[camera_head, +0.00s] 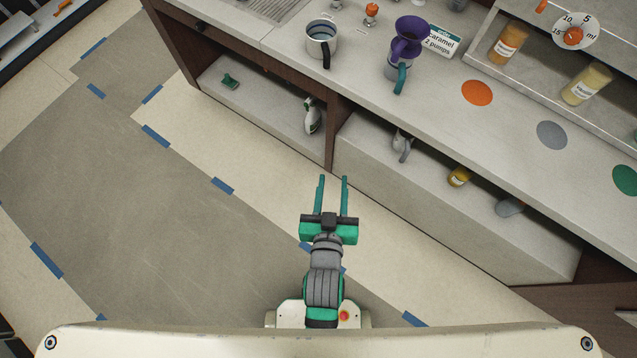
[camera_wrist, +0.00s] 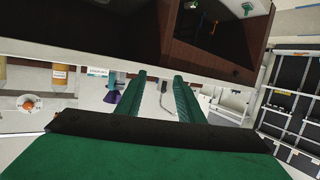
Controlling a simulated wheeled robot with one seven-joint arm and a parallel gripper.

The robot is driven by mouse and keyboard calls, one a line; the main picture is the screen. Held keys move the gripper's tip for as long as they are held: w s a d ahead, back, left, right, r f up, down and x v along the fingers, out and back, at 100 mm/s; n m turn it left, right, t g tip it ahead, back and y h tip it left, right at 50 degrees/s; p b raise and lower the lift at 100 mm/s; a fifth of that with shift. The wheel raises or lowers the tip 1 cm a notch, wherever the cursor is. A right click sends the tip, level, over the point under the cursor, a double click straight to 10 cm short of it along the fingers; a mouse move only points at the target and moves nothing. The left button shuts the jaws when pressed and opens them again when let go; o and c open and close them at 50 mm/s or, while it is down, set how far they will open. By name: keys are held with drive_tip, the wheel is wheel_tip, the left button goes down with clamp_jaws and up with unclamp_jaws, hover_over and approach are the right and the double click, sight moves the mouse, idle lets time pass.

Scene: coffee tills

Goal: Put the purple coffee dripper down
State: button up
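The purple coffee dripper (camera_head: 408,37) sits on top of a grey mug (camera_head: 393,69) with a teal handle, on the counter at the upper middle of the head view. In the wrist view, the dripper (camera_wrist: 111,97) is small and appears upside down, left of my fingers. My gripper (camera_head: 332,182) is open, its two teal fingers apart with nothing between them. It is in front of the counter, well short of the dripper and not touching anything.
A steel mug (camera_head: 321,40) with a black handle stands left of the dripper. A caramel sign (camera_head: 441,42) is just right of it. Orange (camera_head: 477,92), grey (camera_head: 552,135) and green (camera_head: 627,180) discs mark the counter. Below, open shelves (camera_head: 450,215) hold several items. The floor left is clear.

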drive_tip(key=s+a+r, duration=0.1)
drive_tip(key=s, duration=0.7)
drive_tip(key=s+a+y, duration=0.1)
drive_tip(key=s+a, duration=0.1)
drive_tip(key=s, duration=0.7)
drive_tip(key=shift+s+a+r+t+y, duration=0.2)
drive_tip(key=shift+a+r+t+y, duration=0.1)
drive_tip(key=shift+r+t, duration=0.1)
drive_tip(key=shift+c, duration=0.4)
